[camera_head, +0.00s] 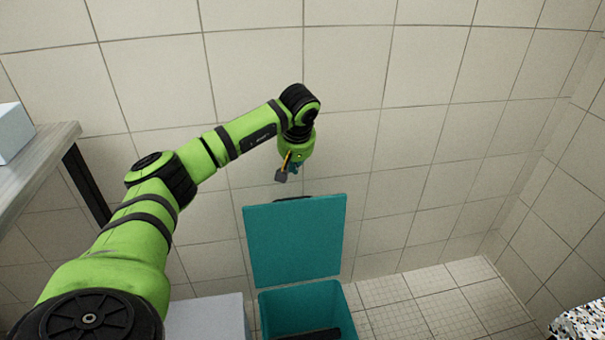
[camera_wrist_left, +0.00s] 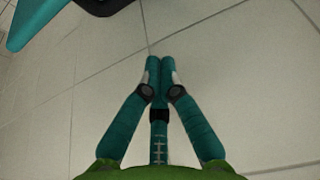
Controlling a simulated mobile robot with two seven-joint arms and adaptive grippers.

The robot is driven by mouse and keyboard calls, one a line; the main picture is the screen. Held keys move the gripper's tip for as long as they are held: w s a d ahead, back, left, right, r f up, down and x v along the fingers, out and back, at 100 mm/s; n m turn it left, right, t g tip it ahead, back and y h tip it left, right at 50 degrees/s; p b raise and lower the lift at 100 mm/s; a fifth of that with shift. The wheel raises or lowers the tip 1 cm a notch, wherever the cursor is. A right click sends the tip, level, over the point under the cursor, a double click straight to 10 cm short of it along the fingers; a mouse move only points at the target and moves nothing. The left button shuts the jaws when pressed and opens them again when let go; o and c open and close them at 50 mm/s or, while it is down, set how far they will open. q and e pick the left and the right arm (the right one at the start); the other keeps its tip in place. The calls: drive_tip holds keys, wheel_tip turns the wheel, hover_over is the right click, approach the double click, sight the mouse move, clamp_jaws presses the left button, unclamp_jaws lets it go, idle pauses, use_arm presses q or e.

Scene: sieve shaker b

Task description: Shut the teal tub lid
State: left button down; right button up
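The teal tub (camera_head: 301,306) stands on the floor by the tiled wall, with a dark thing inside it. Its teal lid (camera_head: 295,240) stands up, open, at the back of the tub. A dark piece shows behind the lid's top edge. My left gripper (camera_head: 285,174) is above the lid's upper left part, apart from it in the picture. In the left wrist view the fingers of my left gripper (camera_wrist_left: 160,62) meet at their tips with nothing between them. A teal edge (camera_wrist_left: 38,18) shows at the top left of that view. My right gripper is not in view.
A table (camera_head: 42,142) with a pale box (camera_head: 12,131) stands at the left. Another pale box-like thing (camera_head: 207,316) is left of the tub. The tiled wall (camera_head: 430,100) is close behind. A speckled thing (camera_head: 580,322) is at the lower right. Floor right of the tub is clear.

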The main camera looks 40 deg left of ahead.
use_arm(q)
wheel_tip(320, 180, down, 7)
drive_tip(key=d+b, duration=0.1)
drive_tip(key=shift+s+f+b, duration=0.15)
drive_tip(key=shift+s+b, duration=0.15)
drive_tip(key=shift+b, duration=0.05)
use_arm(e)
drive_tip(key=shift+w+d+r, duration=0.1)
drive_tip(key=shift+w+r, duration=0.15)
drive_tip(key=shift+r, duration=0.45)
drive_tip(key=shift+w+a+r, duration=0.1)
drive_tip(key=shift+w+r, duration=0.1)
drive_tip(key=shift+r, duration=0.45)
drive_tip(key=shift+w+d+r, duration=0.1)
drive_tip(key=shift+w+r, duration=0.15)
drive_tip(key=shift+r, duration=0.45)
